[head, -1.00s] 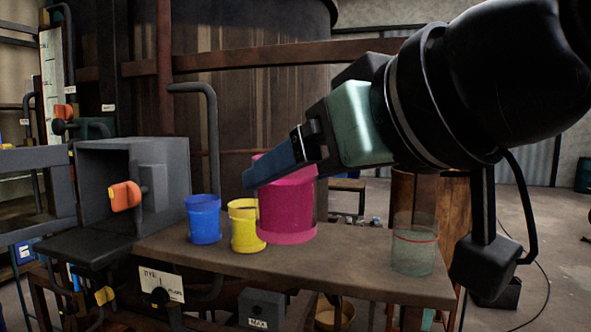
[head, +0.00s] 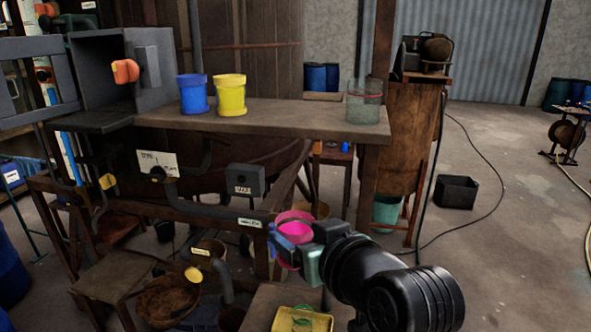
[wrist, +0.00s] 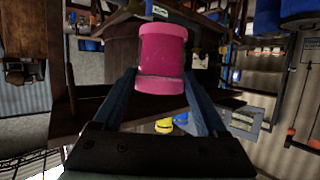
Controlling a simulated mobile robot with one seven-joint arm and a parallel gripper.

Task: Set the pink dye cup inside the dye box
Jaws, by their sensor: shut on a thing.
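My gripper (head: 284,240) is shut on the pink dye cup (head: 294,218), low in the middle of the head view. The cup's open mouth shows, and the cup is clear of the shelf. In the wrist view the pink cup (wrist: 161,60) sits between the two blue fingers.
A blue cup (head: 194,95) and a yellow cup (head: 230,96) stand on the shelf (head: 285,115), with a clear beaker (head: 364,103) at its right end. Pipes and a grey block (head: 245,181) lie below the shelf. Open floor is on the right.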

